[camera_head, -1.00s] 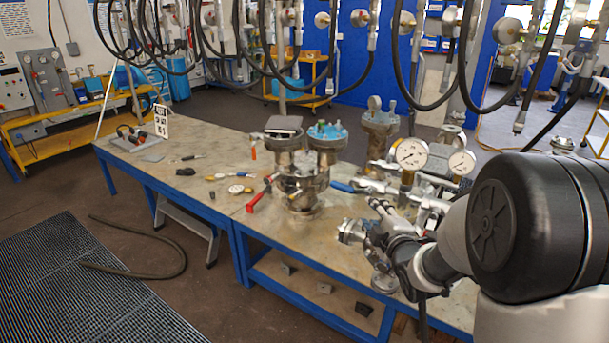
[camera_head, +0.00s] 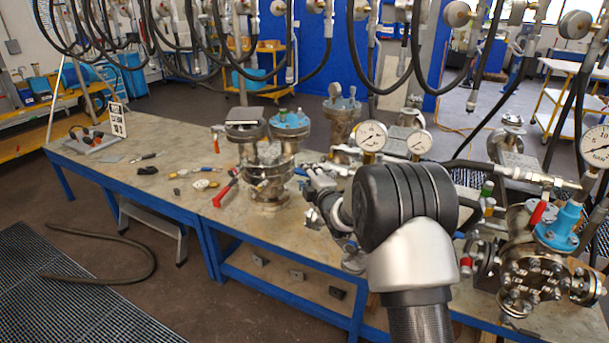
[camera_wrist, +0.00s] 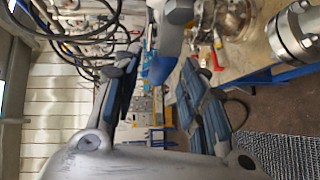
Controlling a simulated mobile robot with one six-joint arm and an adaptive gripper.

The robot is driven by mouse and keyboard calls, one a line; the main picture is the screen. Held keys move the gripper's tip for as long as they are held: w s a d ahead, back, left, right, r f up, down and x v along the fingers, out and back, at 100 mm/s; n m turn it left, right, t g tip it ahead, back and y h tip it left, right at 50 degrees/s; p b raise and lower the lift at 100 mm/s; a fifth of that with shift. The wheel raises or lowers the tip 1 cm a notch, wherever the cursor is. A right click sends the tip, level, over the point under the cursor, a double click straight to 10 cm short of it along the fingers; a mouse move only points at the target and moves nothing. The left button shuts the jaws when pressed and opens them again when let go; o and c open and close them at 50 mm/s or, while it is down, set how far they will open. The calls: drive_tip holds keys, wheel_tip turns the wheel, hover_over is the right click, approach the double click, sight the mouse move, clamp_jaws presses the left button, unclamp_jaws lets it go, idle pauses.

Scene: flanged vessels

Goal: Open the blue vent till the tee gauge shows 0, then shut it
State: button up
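A blue lever handle (camera_wrist: 160,69) shows between my fingers in the wrist view; I cannot tell whether they touch it. My gripper (camera_wrist: 155,90) has its two dark fingers spread apart. In the head view my gripper (camera_head: 314,185) is just right of the front flanged vessel (camera_head: 268,180), partly hidden by my wrist, and the blue handle is not clear there. Two white dial gauges stand behind my wrist, a nearer one (camera_head: 371,136) and a second one (camera_head: 418,143). Their needles are too small to read, and I cannot tell which is the tee gauge.
A red lever (camera_head: 225,191) sticks out left of the front vessel. Another vessel with a blue top (camera_head: 558,232) and a large gauge (camera_head: 598,147) stand at right. Hoses hang above the bench (camera_head: 150,190). Small tools lie on its left half, with bare room between.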

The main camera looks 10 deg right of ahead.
drive_tip(key=shift+x, duration=1.45)
drive_tip(key=shift+c, duration=0.6)
clamp_jaws()
